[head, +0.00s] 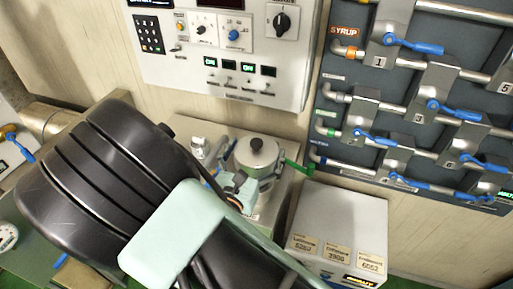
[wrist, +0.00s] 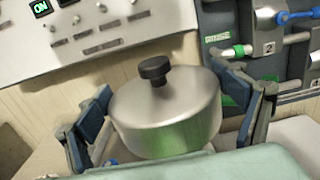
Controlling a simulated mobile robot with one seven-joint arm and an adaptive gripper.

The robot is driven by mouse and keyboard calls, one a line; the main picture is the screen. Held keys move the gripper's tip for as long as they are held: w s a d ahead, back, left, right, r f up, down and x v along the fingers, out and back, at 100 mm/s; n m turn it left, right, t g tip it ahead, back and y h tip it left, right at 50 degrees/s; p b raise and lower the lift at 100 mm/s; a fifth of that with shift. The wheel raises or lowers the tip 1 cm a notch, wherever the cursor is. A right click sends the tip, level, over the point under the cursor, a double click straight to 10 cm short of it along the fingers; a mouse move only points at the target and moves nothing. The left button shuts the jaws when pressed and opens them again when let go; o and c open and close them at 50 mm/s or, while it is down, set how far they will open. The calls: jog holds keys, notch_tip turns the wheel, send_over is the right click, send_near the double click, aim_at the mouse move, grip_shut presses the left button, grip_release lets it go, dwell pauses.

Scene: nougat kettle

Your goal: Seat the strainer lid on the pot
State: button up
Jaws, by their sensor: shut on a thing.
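The strainer lid (head: 256,153) is a round, brushed-metal piece with a black knob on top. In the wrist view the lid (wrist: 168,112) fills the middle, upright, its deep side wall between the two blue finger pads. My gripper (wrist: 168,120) is shut on it from both sides. In the head view my gripper (head: 240,185) is partly hidden behind my own arm. A metal body shows below the lid in the head view, largely hidden; I cannot tell whether it is the pot or how the lid sits over it.
A white control panel (head: 222,45) is on the wall behind. A dark valve board (head: 405,110) with blue levers stands at the right. A grey box (head: 337,225) with labels stands to the right of the lid. A small metal fitting (head: 199,148) is close on its left.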

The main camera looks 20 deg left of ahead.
jog(key=shift+f+b, duration=2.2)
jog(key=shift+f, duration=0.9)
jog(key=shift+f+b, duration=1)
jog(key=shift+f, duration=0.55)
dwell(1.1)
dwell(0.3)
jog(key=o, duration=1.2)
jog(key=shift+c, duration=0.2)
jog(key=shift+r+p, duration=3.3)
jog(key=shift+r, duration=0.7)
